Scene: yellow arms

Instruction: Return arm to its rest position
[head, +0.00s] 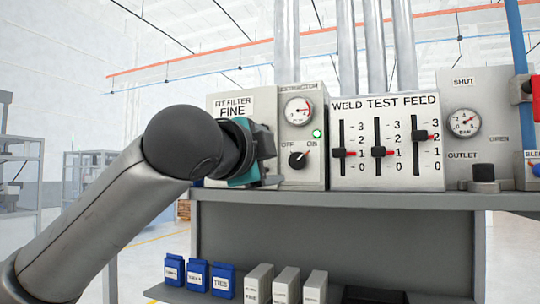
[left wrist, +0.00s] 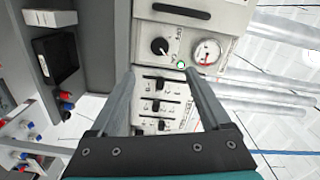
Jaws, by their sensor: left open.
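My left arm comes in from the left in the head view. Its gripper (head: 262,155) is at the left side of the extractor panel (head: 314,178), in front of the filter box. My right gripper is in neither view.
The extractor knob (head: 298,160) points toward ON, beside a lit green lamp (head: 317,133). The weld test feed panel (head: 400,178) has three sliders. Right of it is an outlet panel (head: 490,140) with a gauge. Blue boxes (head: 198,274) and pale boxes (head: 286,286) stand on the lower shelf.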

